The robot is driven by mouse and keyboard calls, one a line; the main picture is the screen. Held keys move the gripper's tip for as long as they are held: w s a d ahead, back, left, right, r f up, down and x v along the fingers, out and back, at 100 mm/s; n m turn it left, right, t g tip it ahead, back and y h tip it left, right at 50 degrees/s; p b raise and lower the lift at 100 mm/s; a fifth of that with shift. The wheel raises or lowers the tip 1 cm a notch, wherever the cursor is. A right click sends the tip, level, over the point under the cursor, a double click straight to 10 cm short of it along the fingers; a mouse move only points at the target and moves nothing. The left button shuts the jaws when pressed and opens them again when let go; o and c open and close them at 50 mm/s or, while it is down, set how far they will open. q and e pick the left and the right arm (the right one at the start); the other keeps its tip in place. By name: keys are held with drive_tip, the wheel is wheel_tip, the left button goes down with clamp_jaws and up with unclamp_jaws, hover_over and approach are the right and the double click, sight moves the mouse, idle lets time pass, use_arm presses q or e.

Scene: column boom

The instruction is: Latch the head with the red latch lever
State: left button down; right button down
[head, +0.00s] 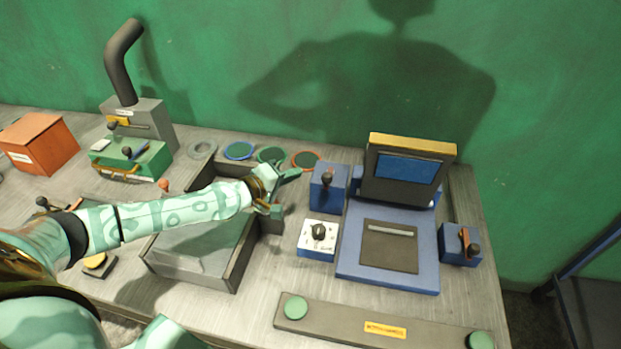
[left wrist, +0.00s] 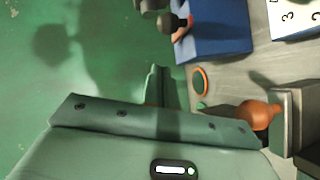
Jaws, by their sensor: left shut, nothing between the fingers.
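The head (head: 408,170), a dark panel with a yellow top edge and a blue face, stands tilted up at the back of a blue base (head: 388,285). A small blue block (head: 461,256) with a reddish lever (head: 464,238) and dark knob sits right of the base. Another blue block (head: 328,197) with a dark-knobbed lever (head: 327,180) stands left of the head; this block (left wrist: 225,30) and its knob (left wrist: 172,23) also show in the left wrist view. My left gripper (head: 290,173) is shut and empty, left of that block and apart from it. My right gripper is out of view.
A white-topped dial box (head: 318,238) stands in front of the left block. A grey open tray (head: 190,276) lies under my left arm. Coloured discs (head: 272,155) lie behind it. A bar with green buttons (head: 335,318) runs along the front. An orange knob (left wrist: 258,115) is near my wrist.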

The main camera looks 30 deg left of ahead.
sight(329, 174)
use_arm(q)
drive_tip(key=shift+w+d+f, duration=0.3)
drive_tip(key=shift+w+d, duration=0.15)
drive_tip(key=shift+d, duration=0.2)
drive_tip(key=shift+w+d+f, duration=0.3)
drive_tip(key=shift+w+d, duration=0.1)
drive_tip(key=shift+d, duration=0.25)
drive_tip(key=shift+w+d+f, duration=0.3)
drive_tip(key=shift+w+d, duration=0.15)
drive_tip(key=shift+d, duration=0.2)
drive_tip(key=shift+p, duration=0.35)
